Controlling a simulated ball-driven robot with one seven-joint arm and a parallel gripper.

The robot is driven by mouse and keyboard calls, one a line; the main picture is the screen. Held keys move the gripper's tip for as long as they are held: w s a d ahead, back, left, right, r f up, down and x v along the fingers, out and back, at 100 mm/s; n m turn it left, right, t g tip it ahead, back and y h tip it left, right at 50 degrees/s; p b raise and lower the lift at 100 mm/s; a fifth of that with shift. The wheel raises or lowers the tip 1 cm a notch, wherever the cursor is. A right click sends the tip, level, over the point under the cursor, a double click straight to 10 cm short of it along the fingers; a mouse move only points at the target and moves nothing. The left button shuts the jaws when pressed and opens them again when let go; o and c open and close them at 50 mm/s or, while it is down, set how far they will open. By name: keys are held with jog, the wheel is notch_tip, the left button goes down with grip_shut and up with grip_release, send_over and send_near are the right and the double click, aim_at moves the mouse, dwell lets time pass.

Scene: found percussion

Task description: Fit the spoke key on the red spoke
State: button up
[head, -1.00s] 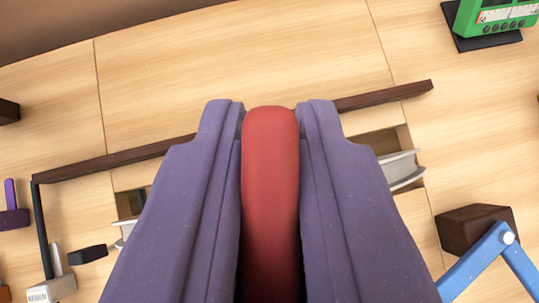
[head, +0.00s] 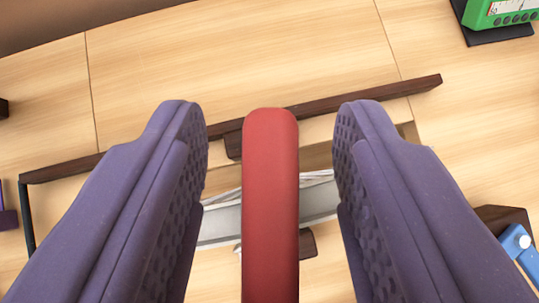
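My gripper (head: 270,135) is open, its purple fingers wide apart in the lower half of the head view. A red rounded bar (head: 270,200) stands between the fingers with a gap on each side. It looks like a part of my gripper, but I cannot tell for certain. Behind it, a pale grey rim (head: 219,226) with thin wires (head: 318,177) lies across an opening in the wood. The bar and fingers hide much of it. I cannot make out the spoke key or the red spoke.
A long dark wooden bar (head: 370,98) crosses behind the fingers. A green meter (head: 505,15) on a black base is at the upper right. A blue jointed piece (head: 520,245) beside a dark block (head: 497,216) is at the right edge. The pale wood beyond the bar is clear.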

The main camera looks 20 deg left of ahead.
jog(key=p+v, duration=0.1)
jog(key=v, duration=0.6)
jog(key=shift+s+r, duration=0.25)
jog(key=shift+s, duration=0.1)
